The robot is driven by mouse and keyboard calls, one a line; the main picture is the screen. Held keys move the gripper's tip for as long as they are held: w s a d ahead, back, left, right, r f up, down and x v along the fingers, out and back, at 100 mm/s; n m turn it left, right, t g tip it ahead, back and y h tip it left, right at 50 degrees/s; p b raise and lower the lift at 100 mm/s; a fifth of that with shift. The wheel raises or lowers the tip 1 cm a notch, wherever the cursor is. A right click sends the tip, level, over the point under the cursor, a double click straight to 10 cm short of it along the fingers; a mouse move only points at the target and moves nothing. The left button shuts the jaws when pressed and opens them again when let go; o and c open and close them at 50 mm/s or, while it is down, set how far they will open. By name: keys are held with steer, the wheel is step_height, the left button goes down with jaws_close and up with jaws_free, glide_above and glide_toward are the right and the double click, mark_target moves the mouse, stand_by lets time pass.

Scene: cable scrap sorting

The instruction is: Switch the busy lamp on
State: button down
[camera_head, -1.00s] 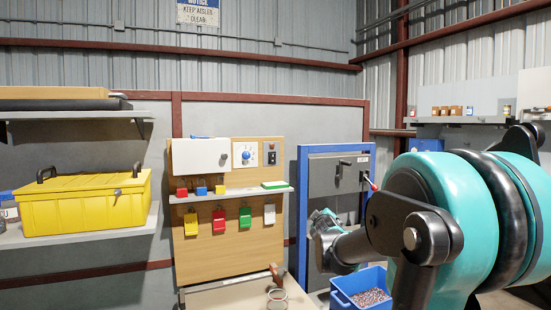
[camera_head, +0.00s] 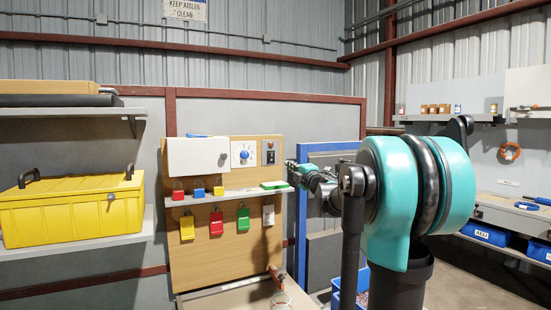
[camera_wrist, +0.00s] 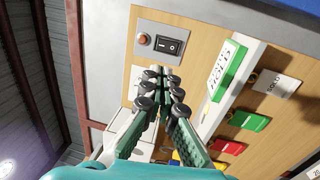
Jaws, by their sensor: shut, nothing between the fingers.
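A switch plate (camera_head: 270,152) is on the upper right of the wooden board. In the wrist view it carries a black rocker switch (camera_wrist: 168,44) beside a small dull red-orange lamp (camera_wrist: 144,40). I cannot tell for sure whether the lamp is lit. My gripper (camera_wrist: 163,87) is shut and empty, its fingertips pointing at the board just below the plate in the wrist view, apart from the switch. In the head view my gripper (camera_head: 292,167) is just right of the board, near the switch's height. The dial with a blue knob (camera_head: 244,155) is left of the plate.
A shelf (camera_head: 232,193) below the switch holds a green-and-white block (camera_head: 274,185) and small padlocks. Several coloured tags (camera_head: 216,222) hang underneath. A white box (camera_head: 198,157) is at the upper left of the board. A blue-framed cabinet (camera_head: 301,215) stands to the right.

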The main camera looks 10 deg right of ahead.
mark_target(272, 154)
steer(key=x, duration=1.4)
